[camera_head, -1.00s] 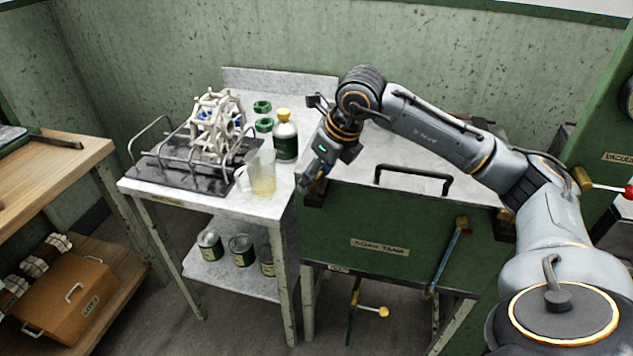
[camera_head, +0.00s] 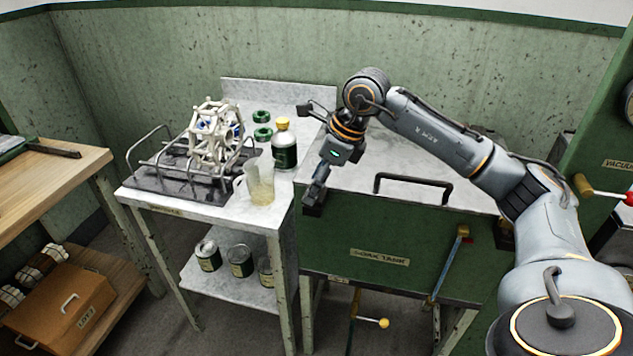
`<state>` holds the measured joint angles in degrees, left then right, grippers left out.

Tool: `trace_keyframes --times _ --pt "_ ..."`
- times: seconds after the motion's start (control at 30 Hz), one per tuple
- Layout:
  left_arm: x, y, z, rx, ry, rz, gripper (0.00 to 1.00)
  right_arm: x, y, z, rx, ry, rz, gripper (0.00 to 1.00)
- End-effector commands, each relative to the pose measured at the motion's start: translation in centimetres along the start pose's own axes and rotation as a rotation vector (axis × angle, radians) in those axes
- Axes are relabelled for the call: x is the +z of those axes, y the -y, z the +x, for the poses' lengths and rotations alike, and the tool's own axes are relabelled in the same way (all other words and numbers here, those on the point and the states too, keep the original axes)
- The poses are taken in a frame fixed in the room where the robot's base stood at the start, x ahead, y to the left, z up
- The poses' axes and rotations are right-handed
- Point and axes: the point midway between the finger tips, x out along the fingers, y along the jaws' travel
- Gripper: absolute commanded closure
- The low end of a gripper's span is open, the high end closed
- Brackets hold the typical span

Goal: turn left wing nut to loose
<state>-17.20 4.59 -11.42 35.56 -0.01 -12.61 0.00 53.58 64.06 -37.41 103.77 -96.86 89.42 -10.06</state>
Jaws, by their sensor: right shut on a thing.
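The green soak tank (camera_head: 400,235) stands in the middle with its pale lid (camera_head: 420,160) closed. My right gripper (camera_head: 315,196) points down at the lid's front left corner, where a dark clamp block (camera_head: 312,210) sits. It is shut on the left wing nut there, which the fingers almost wholly hide. I cannot tell how far the nut is turned. A second dark clamp (camera_head: 505,236) shows at the tank's front right, partly behind my arm. My left gripper is not in view.
A black handle (camera_head: 412,186) rises from the lid's front. Left of the tank, a side table (camera_head: 190,203) bears a wire rack, a white lattice frame (camera_head: 216,135), a beaker (camera_head: 260,185) and a bottle (camera_head: 284,150). A valve lever (camera_head: 450,260) is on the tank front.

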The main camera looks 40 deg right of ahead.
Motion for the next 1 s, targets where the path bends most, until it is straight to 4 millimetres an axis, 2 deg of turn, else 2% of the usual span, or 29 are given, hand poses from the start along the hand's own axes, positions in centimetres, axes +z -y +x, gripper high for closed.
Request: trace_keyframes --times 0.17,0.2,0.3,0.63,0.73,0.87,1.0 --pt "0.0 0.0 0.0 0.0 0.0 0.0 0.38 0.0 -0.1 0.1 0.001 -0.002 -0.003 0.71" --pt "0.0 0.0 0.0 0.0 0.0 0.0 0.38 0.0 -0.1 0.1 0.001 -0.002 -0.003 0.38" --pt "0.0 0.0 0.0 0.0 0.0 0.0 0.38 0.0 -0.1 0.1 0.001 -0.002 -0.002 0.18" --pt "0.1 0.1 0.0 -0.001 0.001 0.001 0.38 0.0 0.0 0.0 0.0 0.0 -0.001 0.17" --pt "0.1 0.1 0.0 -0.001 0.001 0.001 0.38 0.0 0.0 -0.6 -0.001 0.001 0.0 0.17" --pt "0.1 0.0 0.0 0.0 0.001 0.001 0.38 0.1 0.1 -2.6 -0.004 0.003 0.0 0.17" --pt "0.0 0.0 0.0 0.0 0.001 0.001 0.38 0.1 0.1 -5.7 -0.004 0.004 -0.001 0.17"
